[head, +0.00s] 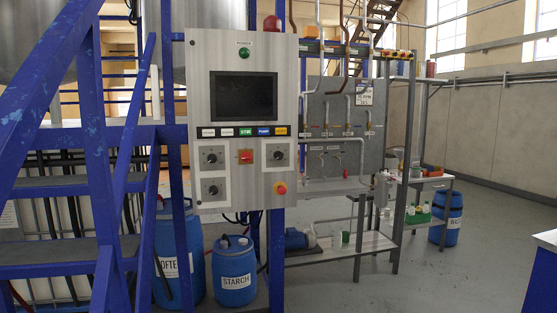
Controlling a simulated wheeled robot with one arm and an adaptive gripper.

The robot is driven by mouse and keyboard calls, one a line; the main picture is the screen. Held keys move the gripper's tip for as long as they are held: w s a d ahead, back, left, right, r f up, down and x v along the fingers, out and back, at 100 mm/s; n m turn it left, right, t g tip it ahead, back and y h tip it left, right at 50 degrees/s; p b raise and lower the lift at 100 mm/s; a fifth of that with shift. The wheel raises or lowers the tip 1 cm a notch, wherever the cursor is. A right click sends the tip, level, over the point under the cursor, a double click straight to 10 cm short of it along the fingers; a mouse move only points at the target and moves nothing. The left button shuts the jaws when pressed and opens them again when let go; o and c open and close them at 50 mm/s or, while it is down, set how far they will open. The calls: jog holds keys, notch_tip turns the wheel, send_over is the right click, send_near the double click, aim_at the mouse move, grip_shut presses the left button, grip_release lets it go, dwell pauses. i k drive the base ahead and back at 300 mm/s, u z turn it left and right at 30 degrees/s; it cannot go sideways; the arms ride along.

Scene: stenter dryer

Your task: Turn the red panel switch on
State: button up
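A grey metal control panel (222,115) stands upright left of the middle in the head view. My gripper is not in the head view, and nothing covers the switch.
Blue steel stairs (90,130) with rails stand close on the left. Blue drums marked STARCH (234,270) and, partly hidden, another (172,265) stand below the panel. A bench (345,248) stands right of it. Grey floor (450,275) is open at the right.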

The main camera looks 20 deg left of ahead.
aim_at(246, 158)
jog(key=i, duration=2.7)
jog(key=u, duration=3.95)
